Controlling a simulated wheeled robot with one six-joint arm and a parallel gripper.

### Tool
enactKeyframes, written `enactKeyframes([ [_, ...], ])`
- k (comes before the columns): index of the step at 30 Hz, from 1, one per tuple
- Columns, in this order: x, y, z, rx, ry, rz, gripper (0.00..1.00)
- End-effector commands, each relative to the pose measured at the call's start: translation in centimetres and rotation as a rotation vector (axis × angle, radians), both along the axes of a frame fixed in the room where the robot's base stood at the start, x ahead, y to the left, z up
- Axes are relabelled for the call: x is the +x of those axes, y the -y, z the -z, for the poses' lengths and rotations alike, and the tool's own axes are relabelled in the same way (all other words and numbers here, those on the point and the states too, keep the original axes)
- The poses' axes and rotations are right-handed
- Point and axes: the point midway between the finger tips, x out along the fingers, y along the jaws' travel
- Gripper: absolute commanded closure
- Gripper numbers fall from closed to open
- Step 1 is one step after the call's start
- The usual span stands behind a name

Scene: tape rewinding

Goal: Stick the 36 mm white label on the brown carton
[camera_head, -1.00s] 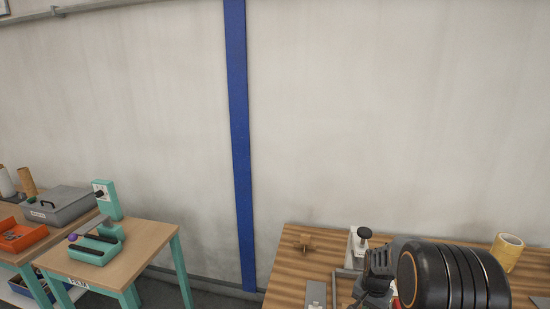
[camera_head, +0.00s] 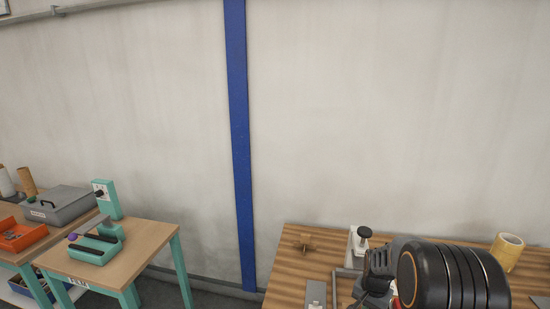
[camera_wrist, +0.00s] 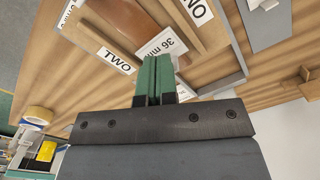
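In the wrist view my gripper (camera_wrist: 155,68) has its green fingers side by side with no clear gap. The fingertips are over a shallow grey-edged tray. A white label reading "36 m…" (camera_wrist: 162,44) shows right at the fingertips, its lower part covered by them. I cannot tell whether the fingers touch it or pinch anything. I cannot make out the brown carton in either view. In the head view my gripper is not visible; my black arm covers part of the right table.
A yellow tape roll (camera_head: 507,251) stands at the right table's back. A green-legged table (camera_head: 150,238) with a green device stands at left.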

Motion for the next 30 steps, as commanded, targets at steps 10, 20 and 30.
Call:
enactKeyframes([
  [10,-0.1,0.0,-0.5,0.001,-0.003,0.000,1.00],
  [20,-0.1,0.0,-3.2,0.001,-0.002,0.000,1.00],
  [30,0.0,0.0,-6.1,0.000,0.000,0.000,1.00],
])
